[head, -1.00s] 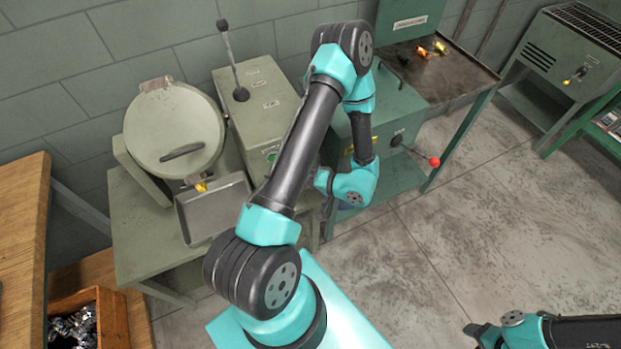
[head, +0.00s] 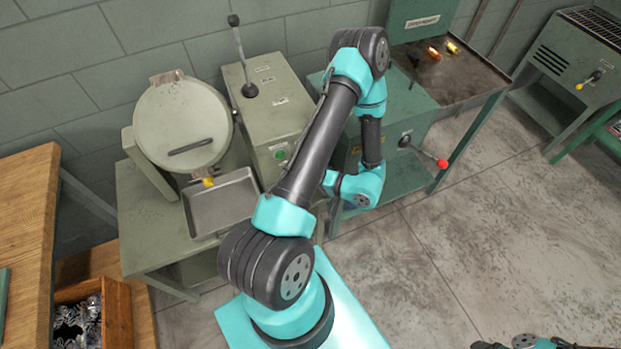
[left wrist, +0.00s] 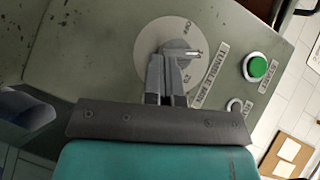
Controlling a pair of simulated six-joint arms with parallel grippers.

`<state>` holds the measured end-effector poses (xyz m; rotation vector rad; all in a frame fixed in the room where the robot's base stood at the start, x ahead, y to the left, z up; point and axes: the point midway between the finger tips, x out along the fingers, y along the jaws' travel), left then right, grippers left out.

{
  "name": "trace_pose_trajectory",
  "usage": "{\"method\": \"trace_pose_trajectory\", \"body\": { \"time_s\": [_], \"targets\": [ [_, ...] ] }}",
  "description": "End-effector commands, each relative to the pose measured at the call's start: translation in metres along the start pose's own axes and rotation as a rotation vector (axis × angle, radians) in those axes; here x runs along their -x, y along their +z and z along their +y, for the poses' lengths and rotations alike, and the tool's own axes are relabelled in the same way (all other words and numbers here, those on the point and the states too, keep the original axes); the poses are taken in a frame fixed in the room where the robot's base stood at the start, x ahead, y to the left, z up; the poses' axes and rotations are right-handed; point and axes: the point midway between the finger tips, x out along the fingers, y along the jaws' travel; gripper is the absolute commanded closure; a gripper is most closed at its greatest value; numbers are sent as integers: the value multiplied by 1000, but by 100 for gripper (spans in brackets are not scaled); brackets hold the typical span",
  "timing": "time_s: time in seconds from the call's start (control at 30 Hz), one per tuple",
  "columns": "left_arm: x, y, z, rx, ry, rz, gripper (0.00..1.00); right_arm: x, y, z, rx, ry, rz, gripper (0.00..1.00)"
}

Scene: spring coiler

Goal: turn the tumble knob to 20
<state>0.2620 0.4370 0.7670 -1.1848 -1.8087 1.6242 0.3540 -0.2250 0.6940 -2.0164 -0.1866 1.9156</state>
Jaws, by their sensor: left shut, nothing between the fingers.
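The tumble knob (left wrist: 180,46) is a small grey knob on a pale round dial (left wrist: 147,45) in the left wrist view. A light pointer on it points right, between the OFF mark (left wrist: 188,25) and the 20 mark (left wrist: 187,77). A TUMBLE MIN label lies beside the dial. My left gripper (left wrist: 168,58) is shut and empty, its fingertips at the knob and overlapping it in the picture; I cannot tell whether they touch. In the head view my own arm hides the knob and the left fingertips. Only part of my right arm shows at the bottom right edge.
A green button (left wrist: 258,67) and a smaller pale button (left wrist: 235,105) sit right of the dial. The head view shows the tumbler drum (head: 180,124), a tray (head: 222,204), a tall lever (head: 239,55) and a red-ended handle (head: 441,163).

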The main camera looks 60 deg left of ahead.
Motion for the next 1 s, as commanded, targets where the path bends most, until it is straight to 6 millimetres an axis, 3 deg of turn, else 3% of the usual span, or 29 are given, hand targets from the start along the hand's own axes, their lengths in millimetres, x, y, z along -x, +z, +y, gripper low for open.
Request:
{"method": "trace_pose_trajectory", "body": {
  "time_s": [1.0],
  "targets": [
    [4,-5,-2,3,-1,-2,100,0,0,0,0,0,0,45]
  ]
}}
